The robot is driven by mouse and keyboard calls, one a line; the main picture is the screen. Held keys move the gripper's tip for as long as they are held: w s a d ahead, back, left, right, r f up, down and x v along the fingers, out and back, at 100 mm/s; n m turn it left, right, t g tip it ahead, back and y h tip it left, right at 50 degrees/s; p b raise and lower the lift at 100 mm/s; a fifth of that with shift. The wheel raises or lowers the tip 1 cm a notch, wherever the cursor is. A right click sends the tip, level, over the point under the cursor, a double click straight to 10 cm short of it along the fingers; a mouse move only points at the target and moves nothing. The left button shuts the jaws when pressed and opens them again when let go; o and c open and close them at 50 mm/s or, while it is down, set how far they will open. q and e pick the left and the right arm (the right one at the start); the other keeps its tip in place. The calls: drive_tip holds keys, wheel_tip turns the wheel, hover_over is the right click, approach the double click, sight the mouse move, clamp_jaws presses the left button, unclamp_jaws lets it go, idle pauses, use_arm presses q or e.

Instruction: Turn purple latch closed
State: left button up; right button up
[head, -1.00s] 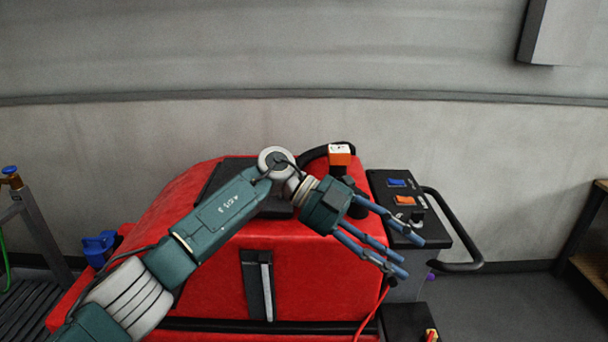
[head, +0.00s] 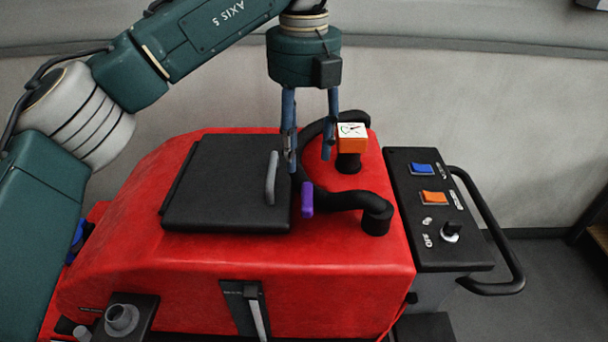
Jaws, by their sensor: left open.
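The purple latch (head: 307,199) is a small upright lever at the right edge of the black tank lid (head: 215,215), on top of the red scrubber machine (head: 330,262). My left gripper (head: 309,163) hangs down from above, open and empty. In the picture its fingertips are just above the purple latch, near the lid's right edge. I cannot tell how far they are from the latch in depth. The lid lies flat, with a grey handle (head: 271,178) close to the left finger. My right gripper is not in view.
A black hose (head: 345,200) curves right beside the latch. An orange gauge (head: 351,138) stands behind it. The control panel (head: 435,215) has a blue switch, an orange switch and a knob, with a black push handle (head: 500,245) at its right. A grey wall is behind.

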use_arm(q)
drive_tip(key=p, duration=0.1)
hover_over(304, 190)
drive_tip(key=f, duration=0.4)
drive_tip(key=shift+s+f, duration=0.3)
drive_tip(key=shift+f, duration=0.1)
drive_tip(key=f, duration=0.1)
drive_tip(key=f+p, duration=0.1)
drive_tip(key=shift+w+a+f, duration=0.1)
drive_tip(key=shift+w+f, duration=0.2)
drive_tip(key=shift+f, duration=0.1)
drive_tip(key=shift+f+p, duration=0.3)
drive_tip(key=shift+f, duration=0.7)
drive_tip(key=c, duration=0.9)
drive_tip(key=shift+c, duration=1.4)
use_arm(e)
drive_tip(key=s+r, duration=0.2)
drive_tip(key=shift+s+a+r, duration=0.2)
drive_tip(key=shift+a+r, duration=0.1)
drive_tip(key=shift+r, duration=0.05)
